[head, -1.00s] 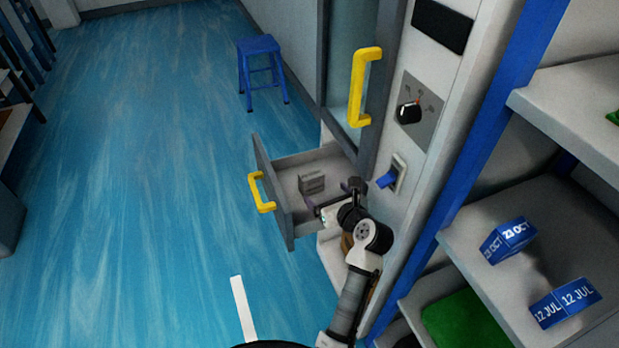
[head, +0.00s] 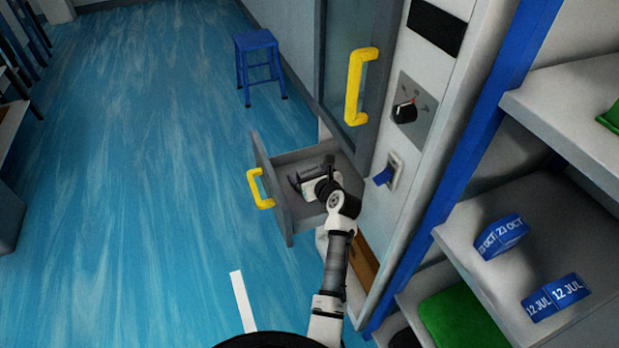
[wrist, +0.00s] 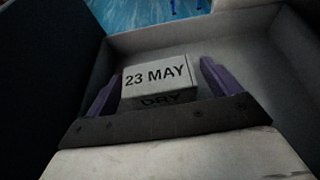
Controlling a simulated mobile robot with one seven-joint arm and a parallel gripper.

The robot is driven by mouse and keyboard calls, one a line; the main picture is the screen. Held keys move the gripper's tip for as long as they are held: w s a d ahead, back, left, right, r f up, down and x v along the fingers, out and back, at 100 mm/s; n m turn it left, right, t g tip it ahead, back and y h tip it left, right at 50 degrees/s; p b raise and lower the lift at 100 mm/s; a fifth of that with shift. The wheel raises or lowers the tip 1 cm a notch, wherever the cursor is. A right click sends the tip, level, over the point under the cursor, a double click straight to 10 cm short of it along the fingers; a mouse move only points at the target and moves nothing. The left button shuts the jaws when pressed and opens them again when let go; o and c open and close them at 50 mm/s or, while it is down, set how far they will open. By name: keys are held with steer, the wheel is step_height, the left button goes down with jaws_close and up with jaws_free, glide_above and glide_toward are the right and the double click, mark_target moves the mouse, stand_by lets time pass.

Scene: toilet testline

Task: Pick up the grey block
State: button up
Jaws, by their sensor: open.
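The grey block (wrist: 157,78) shows in the wrist view, marked "23 MAY" on one face and "DRY" on the face below. It sits inside the open drawer (head: 281,215). My gripper (wrist: 160,88) is open, with one purple finger on each side of the block and a gap visible at the right finger. I cannot tell whether the left finger touches it. In the head view my gripper (head: 312,178) is over the drawer, and my arm hides most or all of the block there.
The drawer has a yellow handle (head: 260,190) and walls close around my gripper. A cabinet door with a yellow handle (head: 360,85) is above it. A blue switch (head: 385,175) and a knob (head: 404,112) are on the panel. Shelves with blue blocks (head: 501,236) stand at right. A blue stool (head: 259,65) is beyond.

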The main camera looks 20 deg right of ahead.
steer(key=c, duration=1.1)
steer(key=shift+c, duration=0.3)
steer(key=shift+r, duration=0.2)
